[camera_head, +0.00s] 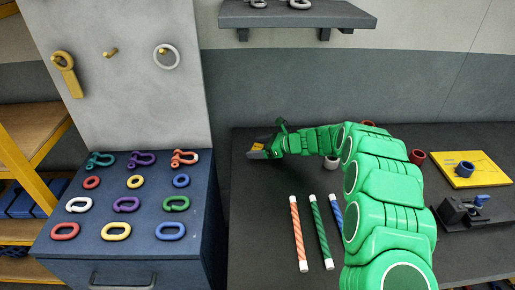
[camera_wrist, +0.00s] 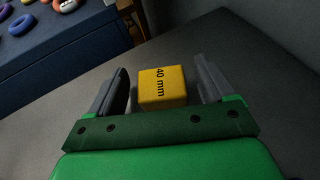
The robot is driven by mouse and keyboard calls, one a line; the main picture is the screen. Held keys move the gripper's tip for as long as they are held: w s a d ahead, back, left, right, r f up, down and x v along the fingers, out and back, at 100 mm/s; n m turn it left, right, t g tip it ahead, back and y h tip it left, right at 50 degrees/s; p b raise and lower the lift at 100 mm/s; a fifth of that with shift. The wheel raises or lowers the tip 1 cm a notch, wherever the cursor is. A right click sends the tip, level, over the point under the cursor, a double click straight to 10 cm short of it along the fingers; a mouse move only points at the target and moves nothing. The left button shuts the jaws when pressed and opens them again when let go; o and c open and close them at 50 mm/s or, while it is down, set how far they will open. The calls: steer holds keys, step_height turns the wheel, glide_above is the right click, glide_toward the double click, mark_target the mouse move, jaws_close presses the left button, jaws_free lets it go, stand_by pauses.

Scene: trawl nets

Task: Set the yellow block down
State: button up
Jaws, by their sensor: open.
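The yellow block (camera_wrist: 162,88), marked "40 mm", sits on the dark table top between my gripper's two fingers in the wrist view. A gap shows between the block and each finger. My gripper (camera_wrist: 165,85) is open around it. In the head view my gripper (camera_head: 264,148) is at the far left of the dark table (camera_head: 262,220), and a small part of the yellow block (camera_head: 258,147) shows between the fingers.
A blue cabinet (camera_head: 110,250) with several rings and shackles on top stands to the left. Striped rods (camera_head: 298,235) lie on the table in front. A yellow plate (camera_head: 470,180) and a dark vise (camera_head: 462,213) are at the right. A wall shelf (camera_head: 297,15) hangs above.

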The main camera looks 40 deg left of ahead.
steer(key=v, duration=1)
steer(key=shift+w+d+r, duration=0.15)
steer(key=shift+d+r, duration=0.05)
steer(key=shift+d, duration=0.1)
steer(key=shift+w+d+r, duration=0.1)
steer(key=shift+d+r, duration=0.1)
steer(key=shift+d, duration=0.25)
steer(key=shift+d+r, duration=0.1)
steer(key=s+d+r+n+h, duration=0.25)
steer(key=s+d+r, duration=0.2)
steer(key=d, duration=0.45)
steer(key=s+d+r+n+t+h, duration=0.1)
steer(key=s+d+r+n, duration=0.3)
steer(key=d, duration=0.5)
steer(key=s+d+r+n+h, duration=0.2)
steer(key=s+d+r, duration=0.35)
steer(key=d, duration=0.35)
steer(key=s+d+n+t+h, duration=0.1)
steer(key=s+d+h, duration=0.1)
steer(key=s+d, duration=0.5)
steer(key=s+d+n+h, duration=0.2)
steer(key=s+d, duration=0.6)
steer(key=d, duration=0.6)
steer(key=s+d+n+t+h, duration=0.1)
steer(key=s+d+n+h, duration=0.1)
steer(key=s+d, duration=0.6)
steer(key=d+h, duration=0.1)
steer(key=d, duration=0.2)
steer(key=shift+t, duration=0.3)
steer(key=shift+s+a, duration=0.1)
